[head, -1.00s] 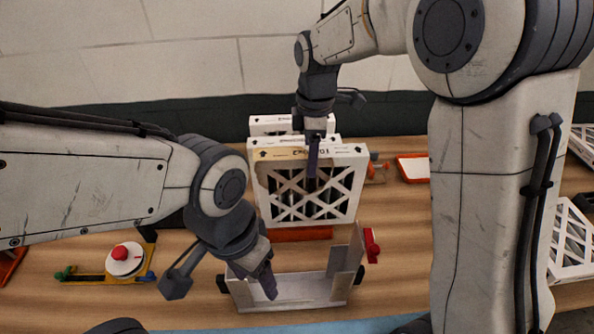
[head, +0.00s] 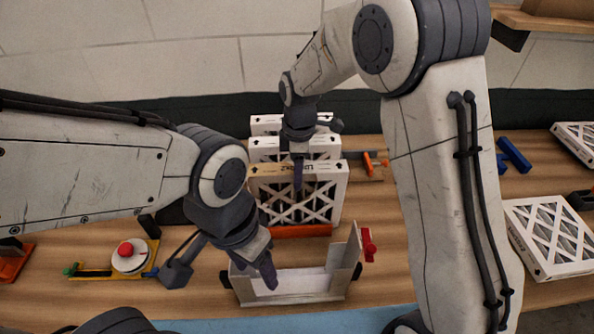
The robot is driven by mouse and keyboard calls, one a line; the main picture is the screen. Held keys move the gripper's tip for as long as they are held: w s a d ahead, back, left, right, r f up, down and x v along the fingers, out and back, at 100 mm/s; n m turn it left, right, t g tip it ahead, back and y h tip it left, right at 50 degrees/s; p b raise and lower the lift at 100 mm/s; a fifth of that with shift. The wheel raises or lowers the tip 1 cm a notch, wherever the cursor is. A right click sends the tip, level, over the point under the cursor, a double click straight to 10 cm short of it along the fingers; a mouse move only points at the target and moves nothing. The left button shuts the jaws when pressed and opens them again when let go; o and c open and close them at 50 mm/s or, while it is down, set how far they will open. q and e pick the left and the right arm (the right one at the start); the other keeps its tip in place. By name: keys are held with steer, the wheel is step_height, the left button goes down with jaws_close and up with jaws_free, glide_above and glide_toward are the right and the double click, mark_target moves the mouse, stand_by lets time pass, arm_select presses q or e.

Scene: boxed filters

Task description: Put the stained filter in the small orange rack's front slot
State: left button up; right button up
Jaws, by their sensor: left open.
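The filter with a tan, discoloured top edge and a white lattice face (head: 326,172) stands upright at the front of a row of filters. My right gripper (head: 298,182) reaches down over its top edge and appears shut on it; one dark finger lies across the front face. The small orange rack shows as an orange bar (head: 300,231) just below this filter; its slots and the filter's bottom seating are hidden. My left gripper (head: 268,272) is open and empty, over the left part of an open white box (head: 312,282) at the front.
Two white filters (head: 270,146) stand behind the front one. A red-knobbed fixture (head: 130,257) is at left, a red part (head: 369,245) right of the box. Another filter (head: 550,236) lies at far right. My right arm covers the middle right.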

steer(key=o, duration=0.4)
steer(key=shift+r, duration=0.1)
step_height(320, 180, up, 11)
steer(key=shift+d+r+b, duration=0.1)
steer(key=shift+d+b, duration=0.05)
steer(key=shift+b, duration=0.85)
steer(key=s+f+m, duration=0.2)
steer(key=s+m, duration=0.1)
steer(key=s, duration=0.6)
steer(key=s+f+m, duration=0.1)
steer(key=s+m, duration=0.3)
steer(key=s, duration=0.5)
steer(key=s+d+f+m, duration=0.1)
steer(key=s+f+m, duration=0.1)
steer(key=s, duration=0.7)
steer(key=shift+f+m+y, duration=0.3)
steer(key=shift+f+m, duration=0.05)
steer(key=shift+m, duration=0.55)
